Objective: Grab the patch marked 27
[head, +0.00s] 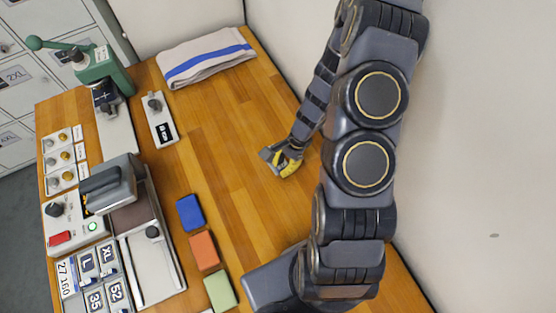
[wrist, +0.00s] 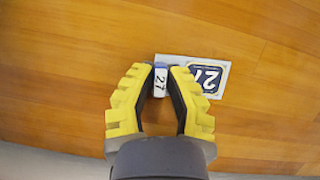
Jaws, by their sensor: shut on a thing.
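My gripper (wrist: 160,85) has its yellow fingers closed on a small white and blue tab marked 27 (wrist: 160,82). Directly right of it, a pale card with a dark blue patch marked 27 (wrist: 205,77) shows, partly behind the right finger. The tab and the patch look like one piece, but the join is hidden. In the head view my gripper (head: 285,163) is low over the bare wood at the right side of the table. I cannot tell whether the patch touches the table.
A patch tray (head: 66,285) with pieces marked L, XL, 35 and 52 is at the lower left. A heat press (head: 108,185) stands behind it. Blue (head: 190,213), orange (head: 204,251) and green (head: 220,292) blocks lie mid-table. A striped towel (head: 206,58) lies at the back.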

